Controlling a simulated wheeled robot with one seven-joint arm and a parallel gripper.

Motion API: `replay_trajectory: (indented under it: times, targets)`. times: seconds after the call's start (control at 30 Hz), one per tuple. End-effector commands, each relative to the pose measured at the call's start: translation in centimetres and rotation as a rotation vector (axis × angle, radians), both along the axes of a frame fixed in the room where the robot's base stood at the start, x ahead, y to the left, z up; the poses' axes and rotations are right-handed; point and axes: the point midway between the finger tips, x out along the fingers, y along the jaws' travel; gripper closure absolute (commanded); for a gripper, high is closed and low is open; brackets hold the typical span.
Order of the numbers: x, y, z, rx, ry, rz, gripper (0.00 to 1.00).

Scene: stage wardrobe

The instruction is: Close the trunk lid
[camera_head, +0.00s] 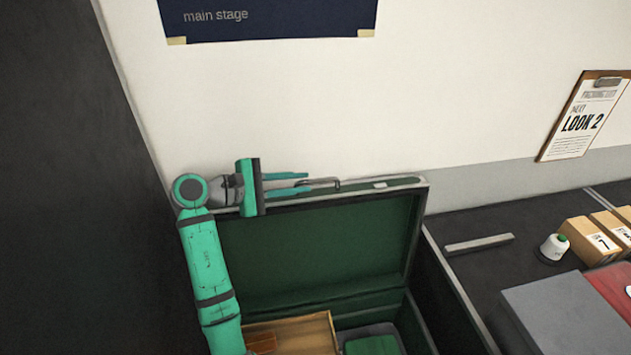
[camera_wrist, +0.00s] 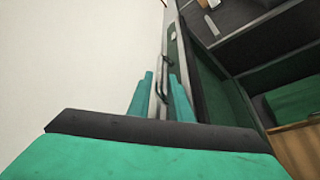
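The trunk lid (camera_head: 325,250) stands raised against the wall, its green lining facing me in the head view. Its top edge carries a thin metal handle (camera_head: 324,184), which also shows in the wrist view (camera_wrist: 165,72). My gripper (camera_head: 307,182) is at the lid's top edge, left of the middle, pointing right along it. Its two teal fingers are apart, and in the wrist view (camera_wrist: 161,82) the handle appears between or just beyond their tips. I cannot tell whether they touch it. The trunk body (camera_head: 421,335) is open below, its front out of view.
A wooden tray (camera_head: 325,332) and a green item (camera_head: 372,345) lie inside the trunk. The wall is close behind the lid.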

Motion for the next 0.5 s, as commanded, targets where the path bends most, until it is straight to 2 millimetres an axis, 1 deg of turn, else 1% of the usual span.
replay_trajectory:
  times: [0.03, 0.2, 0.33, 0.5]
  targets:
    - [0.4, -0.9, -0.3, 0.0, 0.002, -0.003, 0.81]
    - [1.5, -3.1, -1.0, -0.001, 0.001, -0.001, 0.81]
    - [2.1, -4.1, -1.3, -0.001, 0.002, 0.001, 0.81]
    - [2.4, -4.6, -1.4, -0.001, 0.002, 0.001, 0.81]
